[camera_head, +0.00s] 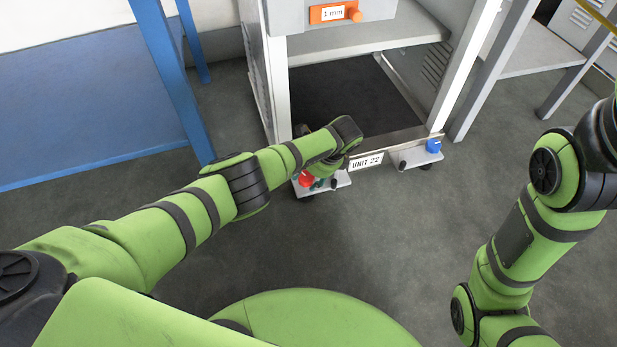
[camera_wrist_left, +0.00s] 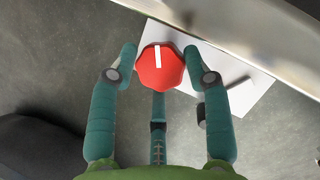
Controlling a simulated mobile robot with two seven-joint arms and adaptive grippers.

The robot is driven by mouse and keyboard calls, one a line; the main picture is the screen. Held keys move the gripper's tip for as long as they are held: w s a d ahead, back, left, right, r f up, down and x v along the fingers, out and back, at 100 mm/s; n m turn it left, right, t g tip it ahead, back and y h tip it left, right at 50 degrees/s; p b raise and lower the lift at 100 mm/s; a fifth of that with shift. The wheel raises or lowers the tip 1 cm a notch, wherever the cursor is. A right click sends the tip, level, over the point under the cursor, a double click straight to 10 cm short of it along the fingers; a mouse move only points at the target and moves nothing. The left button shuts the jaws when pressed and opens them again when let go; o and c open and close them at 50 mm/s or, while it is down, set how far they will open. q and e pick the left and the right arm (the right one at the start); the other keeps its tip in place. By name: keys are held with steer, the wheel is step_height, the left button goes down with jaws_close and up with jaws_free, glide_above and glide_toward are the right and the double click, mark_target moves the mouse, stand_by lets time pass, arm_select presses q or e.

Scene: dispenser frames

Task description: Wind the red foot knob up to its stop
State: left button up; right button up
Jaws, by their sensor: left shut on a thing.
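The red foot knob (camera_head: 306,179) sits on a pale foot plate at the front left corner of the frame labelled UNIT 22. In the left wrist view the knob (camera_wrist_left: 160,70) is a faceted red disc with a white line that points almost straight up the picture. My left gripper (camera_wrist_left: 160,60) is shut on the knob, its teal fingers on both sides and a third one below. In the head view the left gripper (camera_head: 320,183) is partly hidden by its wrist. My right arm shows at the right, but its gripper is out of view.
A blue knob (camera_head: 433,146) stands on the frame's right foot. An orange indicator (camera_head: 335,13) reading 1 mm is on the unit above. A blue table (camera_head: 75,100) stands at the left, a grey bench (camera_head: 535,50) at the right. The floor in front is clear.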

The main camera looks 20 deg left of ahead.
arm_select(q)
steer(key=shift+w+a+r, duration=0.2)
steer(key=shift+w+a, duration=0.1)
steer(key=shift+a, duration=0.05)
steer(key=o, duration=1.1)
steer(key=shift+s+d, duration=0.1)
steer(key=shift+d, duration=0.1)
steer(key=v, duration=0.7)
steer(key=shift+r, duration=0.4)
steer(key=shift+d, duration=0.1)
